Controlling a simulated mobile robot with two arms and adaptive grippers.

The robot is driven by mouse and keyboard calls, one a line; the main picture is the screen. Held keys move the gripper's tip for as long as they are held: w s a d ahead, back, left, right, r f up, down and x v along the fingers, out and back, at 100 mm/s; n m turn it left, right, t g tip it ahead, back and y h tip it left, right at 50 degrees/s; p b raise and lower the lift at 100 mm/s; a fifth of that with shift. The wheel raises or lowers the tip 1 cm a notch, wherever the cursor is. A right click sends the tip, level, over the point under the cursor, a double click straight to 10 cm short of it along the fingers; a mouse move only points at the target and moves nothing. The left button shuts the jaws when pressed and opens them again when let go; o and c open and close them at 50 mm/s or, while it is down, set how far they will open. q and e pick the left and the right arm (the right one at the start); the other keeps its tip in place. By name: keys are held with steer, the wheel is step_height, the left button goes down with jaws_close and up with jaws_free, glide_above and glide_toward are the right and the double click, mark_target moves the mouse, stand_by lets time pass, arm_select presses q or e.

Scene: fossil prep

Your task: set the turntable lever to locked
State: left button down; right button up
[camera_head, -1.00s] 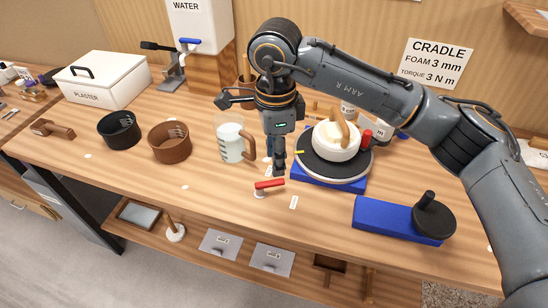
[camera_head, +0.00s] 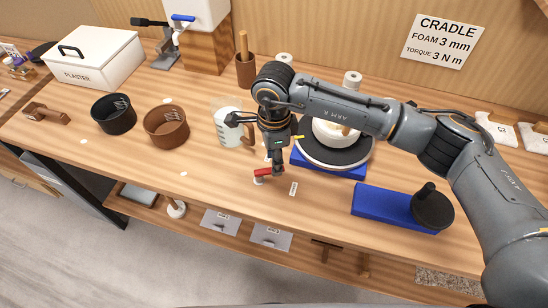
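The lever has a red handle (camera_head: 263,172) on a small pale base at the front of the bench, left of the blue turntable base (camera_head: 345,168). The round dark turntable (camera_head: 360,155) carries a white piece (camera_head: 325,134), partly hidden by my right arm. My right gripper (camera_head: 277,170) points down at the right end of the red handle, which it covers. I cannot tell whether it touches the handle or how far its fingers are apart. My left gripper is not in view.
A brown bowl (camera_head: 167,127) and a black bowl (camera_head: 114,114) are farther left. A blue block with a black knob (camera_head: 432,209) lies at the right. The front bench strip is mostly clear.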

mark_target(269, 174)
steer(key=shift+f, duration=1.2)
jaws_close()
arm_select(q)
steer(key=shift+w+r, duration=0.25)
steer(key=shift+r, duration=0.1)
